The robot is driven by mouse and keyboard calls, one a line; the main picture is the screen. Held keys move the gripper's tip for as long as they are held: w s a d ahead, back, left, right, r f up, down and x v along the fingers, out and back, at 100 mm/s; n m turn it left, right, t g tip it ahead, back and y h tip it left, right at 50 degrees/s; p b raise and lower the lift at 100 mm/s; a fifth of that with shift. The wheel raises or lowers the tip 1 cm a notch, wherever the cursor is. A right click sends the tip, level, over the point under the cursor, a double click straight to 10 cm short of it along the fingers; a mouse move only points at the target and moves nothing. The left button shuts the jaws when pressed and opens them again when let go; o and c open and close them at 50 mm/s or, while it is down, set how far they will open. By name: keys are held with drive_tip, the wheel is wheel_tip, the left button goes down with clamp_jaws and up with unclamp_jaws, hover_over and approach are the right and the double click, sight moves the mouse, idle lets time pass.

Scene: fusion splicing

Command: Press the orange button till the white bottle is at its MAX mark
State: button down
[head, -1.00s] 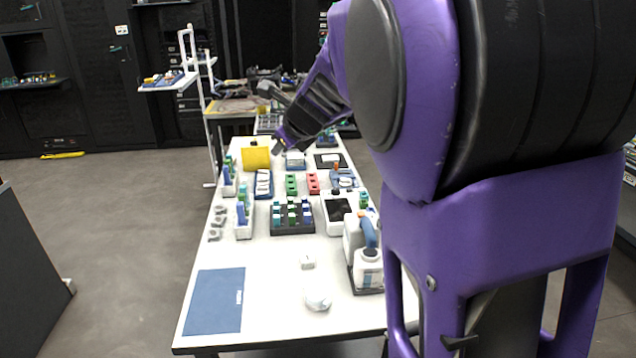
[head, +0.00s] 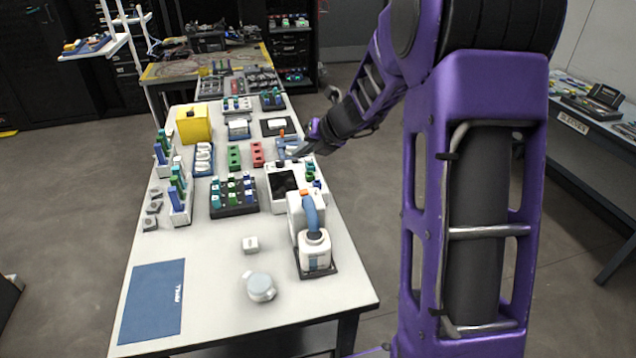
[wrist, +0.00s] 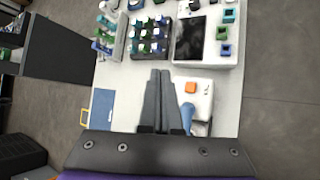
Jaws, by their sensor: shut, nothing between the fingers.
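The white bottle (head: 315,256) stands upright on a dark base at the front of a white dispenser (head: 294,222), under its blue spout (head: 313,213). Its MAX mark and fill level are too small to read. The orange button (head: 304,192) is on top of the dispenser; in the wrist view the button (wrist: 190,87) lies right of my fingertips. My gripper (head: 301,153) is above the table's right side, behind the dispenser in the head view. In the wrist view its fingers (wrist: 158,73) are together and empty, apart from the button.
A white device with a dark screen (head: 284,183) stands behind the dispenser. A dark rack of small bottles (head: 233,197) is left of it. A small white box (head: 250,244) and a round whitish item (head: 261,287) lie in front. A blue mat (head: 153,300) covers the front left.

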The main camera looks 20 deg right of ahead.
drive_tip(key=shift+w+d+f+m, duration=0.15)
drive_tip(key=shift+d+f+m, duration=0.05)
drive_tip(key=shift+d+m, duration=0.25)
drive_tip(key=b, duration=0.7)
hover_over(304, 192)
drive_tip(key=f, duration=0.7)
drive_tip(key=shift+s+d+f, duration=0.2)
drive_tip(key=shift+s+d, duration=0.05)
drive_tip(key=shift+s, duration=0.15)
drive_tip(key=shift+f, duration=0.7)
idle(0.5)
drive_tip(key=shift+f+b, duration=0.3)
drive_tip(key=shift+f, duration=0.1)
